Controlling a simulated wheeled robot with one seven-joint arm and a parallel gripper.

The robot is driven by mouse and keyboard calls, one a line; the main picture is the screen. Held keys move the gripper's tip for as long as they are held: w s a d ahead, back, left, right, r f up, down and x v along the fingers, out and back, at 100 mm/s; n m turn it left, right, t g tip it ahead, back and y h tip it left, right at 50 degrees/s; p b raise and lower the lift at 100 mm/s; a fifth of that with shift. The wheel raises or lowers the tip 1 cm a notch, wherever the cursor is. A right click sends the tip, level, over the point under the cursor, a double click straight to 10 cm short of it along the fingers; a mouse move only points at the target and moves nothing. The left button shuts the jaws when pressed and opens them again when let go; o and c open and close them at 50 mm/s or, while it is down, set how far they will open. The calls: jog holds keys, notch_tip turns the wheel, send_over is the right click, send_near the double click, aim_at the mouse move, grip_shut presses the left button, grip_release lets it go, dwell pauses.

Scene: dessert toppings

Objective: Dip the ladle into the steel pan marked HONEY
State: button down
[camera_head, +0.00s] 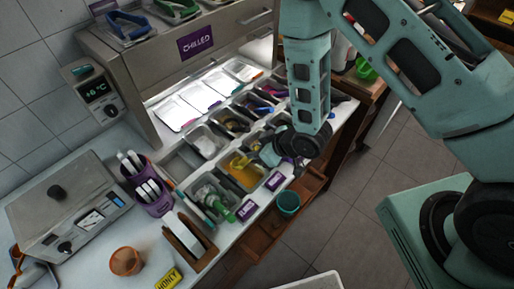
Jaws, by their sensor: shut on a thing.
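My gripper (270,154) is at the end of my teal arm, over the right side of the row of pans. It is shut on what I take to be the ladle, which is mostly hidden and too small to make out. A steel pan with amber contents (246,175) lies just left of and below my gripper. A yellow utensil (238,162) shows at that pan. A yellow HONEY sign (167,279) stands at the counter's front edge, apart from the pans. I cannot tell whether the ladle touches the amber contents.
Several topping pans sit around, one with a green-handled tool (221,209). Purple tags (247,210) stand along the front. A CHILLED cabinet (180,60) rises behind. A teal cup (288,203) is below the counter edge. An orange cup (125,261) and a steel appliance (70,210) stand left.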

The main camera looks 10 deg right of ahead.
jog(key=shift+w+a+f+b, duration=0.3)
jog(key=shift+f+b, duration=0.45)
jog(key=shift+f, duration=0.3)
jog(key=shift+w+a+f+b, duration=0.3)
jog(key=shift+f+b, duration=0.4)
jog(key=shift+f, duration=0.4)
jog(key=shift+w+a+f+b, duration=0.3)
jog(key=shift+f+b, duration=0.45)
jog(key=shift+f, duration=0.3)
jog(key=shift+s+d+f+t+y+b, duration=0.5)
jog(key=shift+f+t+y+b, duration=0.15)
jog(key=shift+b, duration=1.6)
jog(key=shift+s+d+f+t+y+b, duration=0.55)
jog(key=shift+f+b, duration=0.1)
jog(key=shift+b, duration=1.6)
dwell(0.3)
